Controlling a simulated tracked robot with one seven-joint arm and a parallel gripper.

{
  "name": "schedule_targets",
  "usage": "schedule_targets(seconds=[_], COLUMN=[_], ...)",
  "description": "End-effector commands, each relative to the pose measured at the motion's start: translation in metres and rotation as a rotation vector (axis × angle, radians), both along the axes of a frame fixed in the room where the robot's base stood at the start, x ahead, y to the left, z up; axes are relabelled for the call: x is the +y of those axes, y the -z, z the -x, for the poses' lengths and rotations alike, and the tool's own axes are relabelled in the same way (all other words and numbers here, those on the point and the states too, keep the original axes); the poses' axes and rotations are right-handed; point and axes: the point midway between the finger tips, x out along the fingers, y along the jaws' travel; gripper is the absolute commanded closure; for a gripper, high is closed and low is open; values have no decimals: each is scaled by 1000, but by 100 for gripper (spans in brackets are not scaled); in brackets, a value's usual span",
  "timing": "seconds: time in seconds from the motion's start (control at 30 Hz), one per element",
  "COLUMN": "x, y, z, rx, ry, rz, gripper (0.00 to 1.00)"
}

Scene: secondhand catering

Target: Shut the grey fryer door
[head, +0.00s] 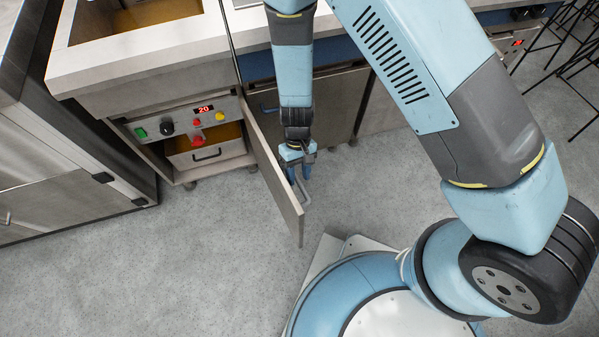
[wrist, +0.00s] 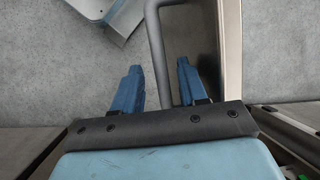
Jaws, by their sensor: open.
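The grey fryer door (head: 278,187) stands swung wide open from the right side of the fryer cabinet, its free edge towards my base. Its bar handle (head: 303,191) is on the side facing right. My gripper (head: 298,174) is on that same side, pointing down at the handle. In the wrist view my gripper (wrist: 158,66) is open, and the grey handle bar (wrist: 156,40) runs between its two blue fingers. Neither finger clearly touches the bar. The door's edge (wrist: 230,50) shows just right of the fingers.
Inside the open fryer cabinet are a control panel (head: 189,118) with a red "20" display and a pale drawer (head: 207,154). A steel cabinet (head: 60,185) stands at left. Blue-grey units line the right of the door. The floor (head: 200,260) before the fryer is clear.

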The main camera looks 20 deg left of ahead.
Motion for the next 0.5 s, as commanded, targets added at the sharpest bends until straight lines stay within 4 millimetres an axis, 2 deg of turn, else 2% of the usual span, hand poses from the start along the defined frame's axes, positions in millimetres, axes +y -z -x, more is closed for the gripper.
schedule_targets(seconds=[0.17,0.5], x=[0,0], y=[0,0], z=[0,0], rx=[0,0], ry=[0,0], rz=[0,0], gripper=[58,89])
